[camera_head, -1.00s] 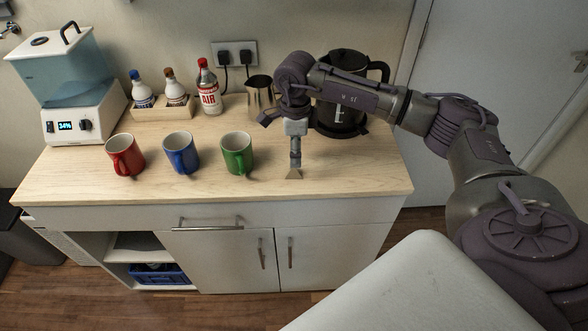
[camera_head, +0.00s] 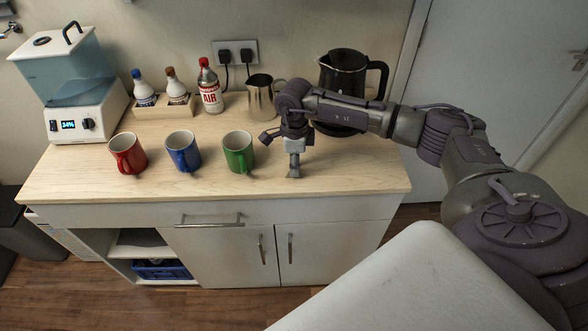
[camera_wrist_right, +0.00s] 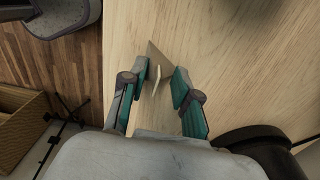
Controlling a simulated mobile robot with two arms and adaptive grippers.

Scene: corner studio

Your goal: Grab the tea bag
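The tea bag (camera_wrist_right: 158,62) is a small tan triangular bag with a pale tag or string, lying on the wooden counter (camera_wrist_right: 220,50) in the right wrist view. My right gripper (camera_wrist_right: 162,73) is open, with its two teal-padded fingers apart on either side of the bag's near part. A gap shows between the right finger and the bag. In the head view, my right gripper (camera_head: 294,173) points down close to the counter and hides the tea bag. My left gripper is not in view.
Red (camera_head: 128,157), blue (camera_head: 184,154) and green (camera_head: 239,154) mugs stand left of my right gripper. A metal pitcher (camera_head: 261,100) and a black kettle (camera_head: 347,72) stand behind. Bottles (camera_head: 210,92) and a dispenser (camera_head: 78,90) are at back left. The counter's front right is clear.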

